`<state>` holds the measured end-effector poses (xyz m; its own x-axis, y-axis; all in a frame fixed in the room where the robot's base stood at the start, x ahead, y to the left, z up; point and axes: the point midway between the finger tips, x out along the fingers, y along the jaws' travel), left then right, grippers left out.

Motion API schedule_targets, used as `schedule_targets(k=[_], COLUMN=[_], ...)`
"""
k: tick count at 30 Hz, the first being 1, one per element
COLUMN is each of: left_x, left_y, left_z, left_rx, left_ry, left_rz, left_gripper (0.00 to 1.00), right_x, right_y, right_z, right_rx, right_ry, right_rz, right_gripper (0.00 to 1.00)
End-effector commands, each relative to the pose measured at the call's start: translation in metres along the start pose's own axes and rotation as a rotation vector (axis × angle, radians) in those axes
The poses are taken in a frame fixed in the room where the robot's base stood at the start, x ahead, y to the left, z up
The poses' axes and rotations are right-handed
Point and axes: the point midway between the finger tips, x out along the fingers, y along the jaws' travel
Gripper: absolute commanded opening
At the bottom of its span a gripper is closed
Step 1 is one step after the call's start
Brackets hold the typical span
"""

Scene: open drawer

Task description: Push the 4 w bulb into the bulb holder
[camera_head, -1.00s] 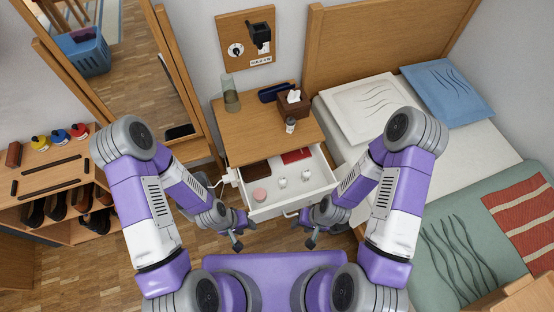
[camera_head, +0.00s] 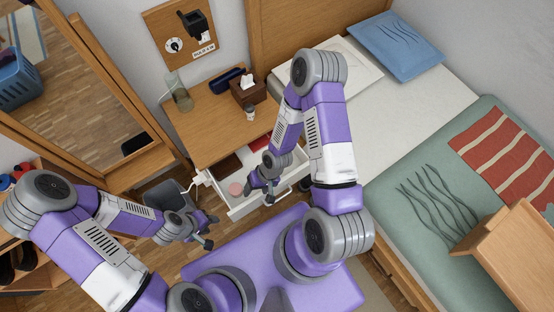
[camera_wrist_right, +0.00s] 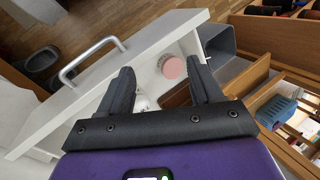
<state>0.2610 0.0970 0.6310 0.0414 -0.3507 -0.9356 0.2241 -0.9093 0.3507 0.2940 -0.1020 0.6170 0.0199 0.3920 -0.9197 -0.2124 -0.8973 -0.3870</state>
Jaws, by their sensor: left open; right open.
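The open white drawer (camera_head: 241,207) holds a pink round item (camera_head: 236,188), which also shows in the right wrist view (camera_wrist_right: 174,68). My right gripper (camera_head: 270,194) is open over the drawer. In the right wrist view, a small white object (camera_wrist_right: 142,102), perhaps a bulb, lies low between its open fingers and is partly hidden; its wattage is not readable. A black fixture (camera_head: 194,23), which looks like the bulb holder, is on the wooden wall panel (camera_head: 153,24). My left gripper (camera_head: 211,231) is open and empty, left of the drawer.
The nightstand top (camera_head: 208,125) carries a glass vase (camera_head: 179,92), a dark blue case (camera_head: 227,78), a tissue box (camera_head: 246,91) and a small bottle (camera_head: 249,114). A mirror stands left, the bed (camera_head: 410,115) right. A grey bin (camera_head: 163,192) stands left of the drawer.

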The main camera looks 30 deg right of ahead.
Motion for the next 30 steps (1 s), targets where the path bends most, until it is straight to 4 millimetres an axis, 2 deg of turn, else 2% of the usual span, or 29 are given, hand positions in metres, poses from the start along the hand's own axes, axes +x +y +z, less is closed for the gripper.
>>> schedule_targets(k=[1, 6, 12, 15, 19, 30], left_x=[0.006, 0.017, 0.026, 0.028, 0.029, 0.030], left_y=[-0.003, -0.006, -0.010, -0.011, -0.011, -0.011], left_z=[0.000, -0.001, -0.001, -0.001, -0.001, -0.001], left_rx=[0.000, 0.000, 0.000, 0.000, 0.000, 0.000], left_ry=[0.000, 0.000, 0.000, 0.000, 0.000, 0.000], left_rz=[0.000, 0.000, 0.000, 0.000, 0.000, 0.000], left_gripper=[0.43, 0.43, 0.43, 0.43, 0.43, 0.43], right_x=[0.010, 0.023, 0.022, 0.018, 0.014, 0.016], right_y=[0.009, 0.051, 0.109, 0.130, 0.142, 0.144], right_z=[-0.016, -0.062, -0.116, -0.134, -0.145, -0.146], right_rx=[-0.005, -0.029, -0.038, -0.035, -0.033, -0.033], right_ry=[-0.004, -0.023, 0.013, 0.040, 0.059, 0.061], right_rz=[0.006, 0.101, 0.283, 0.354, 0.397, 0.400], right_gripper=[0.65, 0.65, 0.65, 0.65, 0.65, 0.65])
